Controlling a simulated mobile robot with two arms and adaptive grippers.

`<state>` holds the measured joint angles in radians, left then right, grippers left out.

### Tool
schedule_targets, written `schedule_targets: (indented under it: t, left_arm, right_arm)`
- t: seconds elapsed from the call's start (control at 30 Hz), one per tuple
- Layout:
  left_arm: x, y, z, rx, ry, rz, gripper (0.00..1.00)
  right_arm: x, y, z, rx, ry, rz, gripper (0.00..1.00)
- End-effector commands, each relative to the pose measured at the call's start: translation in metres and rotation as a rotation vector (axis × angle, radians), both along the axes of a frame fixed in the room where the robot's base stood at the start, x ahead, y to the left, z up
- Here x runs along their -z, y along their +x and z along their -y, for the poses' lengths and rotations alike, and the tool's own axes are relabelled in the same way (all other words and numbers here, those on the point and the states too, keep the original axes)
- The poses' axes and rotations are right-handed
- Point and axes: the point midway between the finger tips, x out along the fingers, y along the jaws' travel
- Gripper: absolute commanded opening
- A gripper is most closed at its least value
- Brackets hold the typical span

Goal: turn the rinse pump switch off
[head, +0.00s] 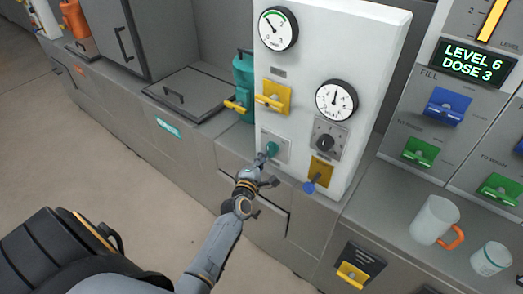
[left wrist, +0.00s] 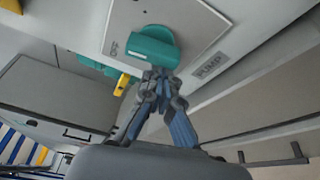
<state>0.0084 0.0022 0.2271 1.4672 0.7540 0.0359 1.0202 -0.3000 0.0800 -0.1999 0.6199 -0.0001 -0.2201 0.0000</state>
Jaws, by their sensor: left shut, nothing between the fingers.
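The pump switch is a teal knob (head: 271,148) on a pale plate low on the white panel (head: 300,100). In the left wrist view the teal knob (left wrist: 150,45) sits on its plate beside the label "PUMP". My left gripper (head: 264,160) is shut and empty, with its fingertips right at the knob's lower side. In the left wrist view the shut fingertips (left wrist: 158,74) overlap the knob's lower edge; I cannot tell whether they touch it. My right gripper is not in view.
Close around the knob are a yellow lever (head: 273,97), a black dial (head: 326,142) and a blue-tipped lever (head: 311,185). A teal bottle-like object (head: 243,80) stands left of the panel. A white mug (head: 434,220) and a cup (head: 490,259) stand on the right counter.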

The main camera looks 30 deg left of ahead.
Motion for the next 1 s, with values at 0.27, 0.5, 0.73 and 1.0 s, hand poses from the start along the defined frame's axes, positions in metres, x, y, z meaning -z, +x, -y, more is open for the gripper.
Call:
schedule_targets:
  t: [0.27, 0.5, 0.73, 1.0]
  left_arm:
    - [-0.002, 0.0, 0.005, 0.0, -0.259, -0.021, 0.0]
    - [0.0, 0.0, 0.009, 0.0, -0.443, -0.035, 0.0]
    - [0.002, -0.001, 0.011, 0.001, -0.559, -0.044, 0.0]
    - [0.003, -0.001, 0.012, 0.001, -0.616, -0.049, 0.0]
  right_arm:
    - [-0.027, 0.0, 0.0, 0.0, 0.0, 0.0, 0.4]
    - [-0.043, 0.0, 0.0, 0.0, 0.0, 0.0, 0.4]
    - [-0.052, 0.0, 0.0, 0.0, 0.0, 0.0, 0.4]
    - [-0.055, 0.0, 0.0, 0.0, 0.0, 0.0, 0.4]
